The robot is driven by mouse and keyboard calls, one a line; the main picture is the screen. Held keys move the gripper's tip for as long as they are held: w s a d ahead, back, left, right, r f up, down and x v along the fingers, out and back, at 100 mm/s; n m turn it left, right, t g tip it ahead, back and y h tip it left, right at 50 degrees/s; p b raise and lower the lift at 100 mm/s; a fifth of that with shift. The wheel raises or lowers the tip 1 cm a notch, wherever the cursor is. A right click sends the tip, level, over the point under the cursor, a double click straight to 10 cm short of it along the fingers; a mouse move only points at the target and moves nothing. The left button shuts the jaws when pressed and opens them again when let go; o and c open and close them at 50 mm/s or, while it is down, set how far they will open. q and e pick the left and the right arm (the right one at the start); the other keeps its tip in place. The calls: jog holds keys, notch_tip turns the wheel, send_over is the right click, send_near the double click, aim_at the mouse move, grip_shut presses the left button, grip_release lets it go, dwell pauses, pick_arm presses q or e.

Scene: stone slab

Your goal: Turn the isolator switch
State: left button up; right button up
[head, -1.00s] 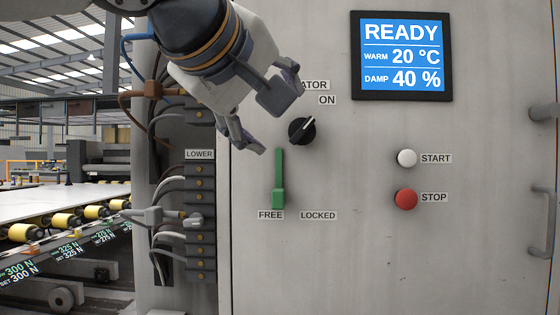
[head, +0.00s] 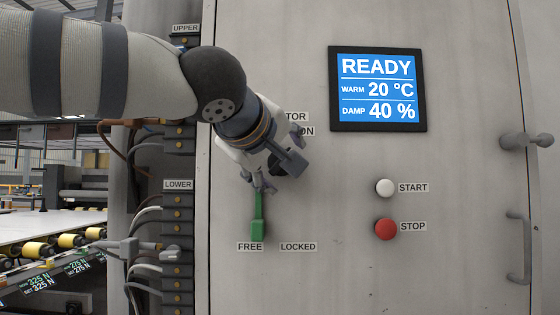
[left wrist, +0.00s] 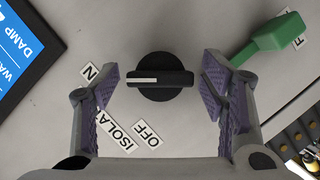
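The isolator switch is a round black knob (left wrist: 160,77) with a white pointer line, on the grey cabinet face. In the left wrist view the line points left, towards the partly hidden ON label (left wrist: 90,72); the OFF label (left wrist: 147,132) is below the knob. My left gripper (head: 280,172) is at the knob and mostly hides it in the head view. In the left wrist view its purple-padded fingers (left wrist: 160,86) are open, one on each side of the knob, with gaps visible on both sides. My right gripper is not in view.
A green lever (head: 258,219) hangs just below my left gripper, its handle by the FREE label. A READY screen (head: 378,90), a white START button (head: 385,188) and a red STOP button (head: 386,229) are to the right. Cables and terminals (head: 178,228) line the left edge.

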pick_arm(q)
jog(key=c, duration=1)
jog(key=n+t+h, duration=0.1)
jog(key=n, duration=0.1)
jog(key=shift+f+n, duration=0.1)
jog(key=shift+n, duration=0.3)
jog(key=n+t+h, duration=0.1)
jog(key=n, duration=0.2)
jog(key=shift+f, duration=0.1)
jog(key=n, duration=0.2)
jog(key=n+t, duration=0.1)
jog(key=n, duration=0.1)
jog(key=shift+f+t+h+b, duration=0.15)
jog(key=shift+t+h+b, duration=0.15)
jog(key=shift+b, duration=0.1)
jog(key=n+t, duration=0.1)
jog(key=n, duration=0.3)
jog(key=shift+b, duration=0.4)
jog(key=shift+n+t+y, duration=0.4)
jog(key=shift+n, duration=0.1)
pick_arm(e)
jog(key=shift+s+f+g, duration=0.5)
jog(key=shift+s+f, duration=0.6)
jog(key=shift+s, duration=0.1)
pick_arm(q)
jog(key=shift+r, duration=0.2)
